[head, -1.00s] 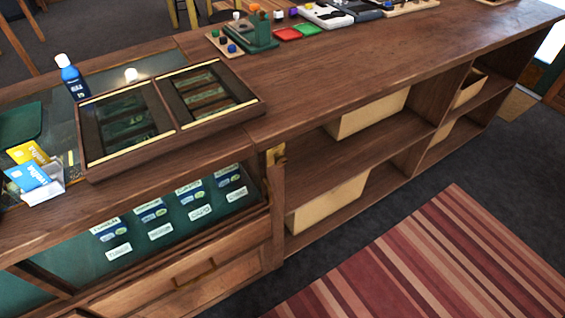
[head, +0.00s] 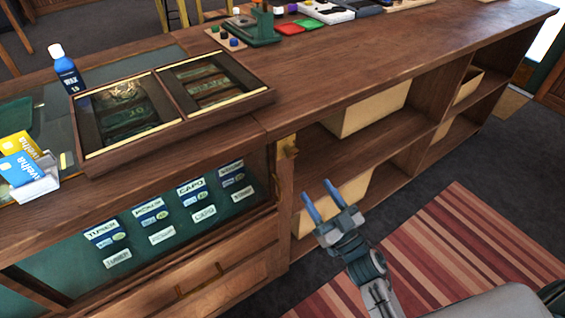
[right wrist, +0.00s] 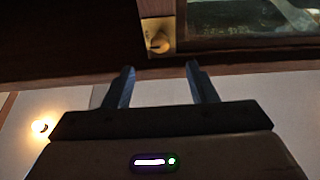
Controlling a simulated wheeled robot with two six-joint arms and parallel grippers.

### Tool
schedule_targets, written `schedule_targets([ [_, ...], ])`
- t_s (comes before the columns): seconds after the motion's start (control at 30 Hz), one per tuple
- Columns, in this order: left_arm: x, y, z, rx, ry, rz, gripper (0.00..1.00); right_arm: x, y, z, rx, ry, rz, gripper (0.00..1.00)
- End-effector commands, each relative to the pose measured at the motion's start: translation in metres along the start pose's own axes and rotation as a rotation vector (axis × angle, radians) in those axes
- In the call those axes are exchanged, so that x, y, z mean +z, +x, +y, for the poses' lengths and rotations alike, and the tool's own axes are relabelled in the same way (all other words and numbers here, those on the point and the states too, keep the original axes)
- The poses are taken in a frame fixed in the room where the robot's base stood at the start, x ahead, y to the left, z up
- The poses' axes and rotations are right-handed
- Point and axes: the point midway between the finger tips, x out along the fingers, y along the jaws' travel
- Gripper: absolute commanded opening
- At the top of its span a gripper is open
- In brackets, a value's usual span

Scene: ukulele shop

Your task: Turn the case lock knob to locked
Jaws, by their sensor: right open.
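The case lock knob (head: 289,149) is a small brass piece on the wooden post at the right end of the glass display case (head: 165,215). In the right wrist view the brass knob (right wrist: 158,42) sits on a pale plate beyond the fingertips, a little above the gap between them. My right gripper (head: 321,200) is open and empty, with two blue fingers pointing toward the counter. It is below and to the right of the knob, apart from it. The open fingers also show in the right wrist view (right wrist: 160,72). My left gripper is not in view.
A wooden two-part tray (head: 175,105) with a glass top lies on the counter above the case. A blue bottle (head: 66,70) and a card holder (head: 35,180) stand at the left. Open shelves with cream bins (head: 370,110) are right of the post. A striped rug (head: 470,250) covers the floor.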

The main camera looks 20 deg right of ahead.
Motion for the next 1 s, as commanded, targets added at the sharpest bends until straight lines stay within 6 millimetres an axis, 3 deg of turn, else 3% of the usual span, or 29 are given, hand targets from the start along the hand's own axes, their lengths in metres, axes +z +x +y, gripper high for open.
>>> schedule_targets([
  [0.17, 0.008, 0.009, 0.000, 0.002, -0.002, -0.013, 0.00, -0.005, 0.016, -0.001, -0.005, -0.001, 0.009, 0.52],
  [0.6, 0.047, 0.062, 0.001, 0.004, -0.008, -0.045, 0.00, -0.005, 0.090, -0.001, -0.002, -0.001, 0.007, 0.52],
  [0.8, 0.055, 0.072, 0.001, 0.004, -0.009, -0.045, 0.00, -0.003, 0.106, -0.001, -0.002, 0.000, 0.005, 0.52],
  [1.0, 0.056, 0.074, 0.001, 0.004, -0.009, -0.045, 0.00, -0.003, 0.108, -0.001, -0.002, -0.001, 0.004, 0.52],
])
